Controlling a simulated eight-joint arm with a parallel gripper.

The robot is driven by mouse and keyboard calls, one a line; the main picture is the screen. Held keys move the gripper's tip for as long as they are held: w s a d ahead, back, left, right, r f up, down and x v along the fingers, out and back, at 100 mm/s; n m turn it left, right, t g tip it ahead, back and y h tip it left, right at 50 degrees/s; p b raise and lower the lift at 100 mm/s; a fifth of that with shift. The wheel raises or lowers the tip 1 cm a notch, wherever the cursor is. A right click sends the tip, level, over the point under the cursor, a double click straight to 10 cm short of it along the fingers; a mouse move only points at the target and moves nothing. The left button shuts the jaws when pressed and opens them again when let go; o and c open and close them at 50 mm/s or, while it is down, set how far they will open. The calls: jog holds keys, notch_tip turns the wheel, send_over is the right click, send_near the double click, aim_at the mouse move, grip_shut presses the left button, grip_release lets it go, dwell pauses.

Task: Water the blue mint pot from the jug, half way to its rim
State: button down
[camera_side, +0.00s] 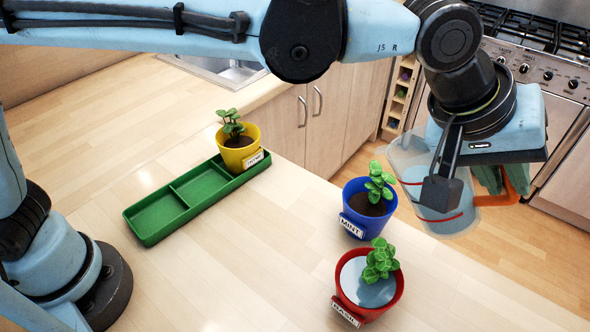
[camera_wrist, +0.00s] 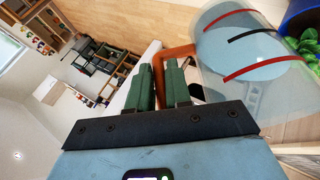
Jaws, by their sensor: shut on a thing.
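The blue mint pot (camera_side: 356,213) stands on the counter with a green plant, dark soil and a MINT label; no water shows on its soil. The clear jug (camera_side: 408,158) is held in the air just right of it. It has red and black marks, some water inside and an orange handle (camera_side: 512,184). The jug also shows in the wrist view (camera_wrist: 265,85), with the blue pot (camera_wrist: 302,18) partly cut off beyond it. My gripper (camera_wrist: 163,72) has its green fingers shut on the orange handle. I cannot tell exactly how far the jug tilts.
A red BASIL pot (camera_side: 343,283) stands close in front of the mint pot, with pale blue water around its plant. A yellow pot (camera_side: 240,157) sits in the far slot of a green tray (camera_side: 147,239); the other slots are empty. The counter between is clear.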

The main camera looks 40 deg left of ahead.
jog(key=shift+a+r+h, duration=0.25)
jog(key=shift+r+h, duration=0.05)
jog(key=shift+h, duration=0.2)
jog(key=shift+a+r, duration=0.1)
dwell(0.8)
jog(key=shift+a+r+n+h, duration=0.2)
jog(key=shift+a+n+h, duration=0.1)
jog(key=shift+h, duration=0.2)
jog(key=shift+r+h, duration=0.1)
jog(key=shift+h, duration=0.2)
dwell(0.4)
jog(key=shift+a+t, duration=0.3)
jog(key=shift+a+r+h, duration=0.1)
jog(key=shift+a+h, duration=0.15)
jog(key=shift+h, duration=0.25)
jog(key=shift+a+n, duration=0.2)
jog(key=shift+n, duration=0.1)
dwell(1.0)
jog(key=shift+a+r+h, duration=0.1)
jog(key=shift+a+h, duration=0.3)
jog(key=shift+h, duration=0.2)
jog(key=shift+s+a+t, duration=0.1)
jog(key=shift+a+t, duration=0.05)
jog(key=shift+t, duration=0.15)
